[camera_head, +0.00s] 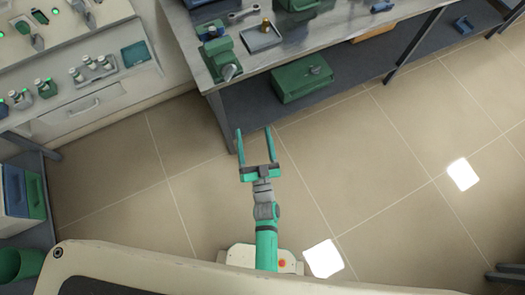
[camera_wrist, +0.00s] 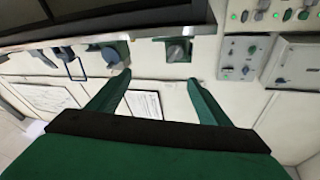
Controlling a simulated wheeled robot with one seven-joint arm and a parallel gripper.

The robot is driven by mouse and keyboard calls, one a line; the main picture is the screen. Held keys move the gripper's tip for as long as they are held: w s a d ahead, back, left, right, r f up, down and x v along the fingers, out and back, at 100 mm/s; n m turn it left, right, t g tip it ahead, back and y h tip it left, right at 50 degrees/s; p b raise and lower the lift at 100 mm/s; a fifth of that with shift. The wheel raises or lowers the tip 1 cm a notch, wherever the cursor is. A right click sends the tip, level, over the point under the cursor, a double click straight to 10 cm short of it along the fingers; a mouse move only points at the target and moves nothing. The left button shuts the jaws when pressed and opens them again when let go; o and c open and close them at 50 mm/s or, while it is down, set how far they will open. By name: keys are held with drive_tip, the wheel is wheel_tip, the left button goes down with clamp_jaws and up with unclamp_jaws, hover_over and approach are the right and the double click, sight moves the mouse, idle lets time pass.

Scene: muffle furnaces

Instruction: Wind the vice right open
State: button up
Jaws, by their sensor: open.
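A green vice (camera_head: 220,56) stands at the near left corner of the metal bench top, with a grey round part on its front. How far its jaws stand apart is too small to tell. My gripper (camera_head: 254,130) is open and empty, over the floor in front of the bench, apart from the vice and below it in the picture. In the wrist view, its two green fingers (camera_wrist: 160,77) stand apart with nothing between them. I cannot identify the vice for sure in the wrist view.
The metal bench (camera_head: 345,40) carries a tray (camera_head: 262,41), a wrench (camera_head: 244,14) and other tools. A green case (camera_head: 302,78) is on its lower shelf. A control cabinet (camera_head: 75,75) stands at the left.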

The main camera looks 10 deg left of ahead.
drive_tip(key=s+d+g+h, duration=0.1)
drive_tip(key=s+d, duration=0.3)
drive_tip(key=s, duration=0.4)
drive_tip(key=shift+s+r+h, duration=0.3)
drive_tip(key=shift+h, duration=0.6)
drive_tip(key=s+d+r+g+h, duration=0.1)
drive_tip(key=s+r, duration=0.3)
drive_tip(key=s, duration=0.4)
drive_tip(key=s+d+r+g+h, duration=0.2)
drive_tip(key=s+d+r, duration=0.1)
drive_tip(key=s, duration=0.5)
drive_tip(key=shift+r+g+h, duration=0.3)
drive_tip(key=shift+r, duration=0.05)
drive_tip(key=shift+d, duration=0.15)
drive_tip(key=shift+s, duration=0.15)
drive_tip(key=shift+c, duration=0.6)
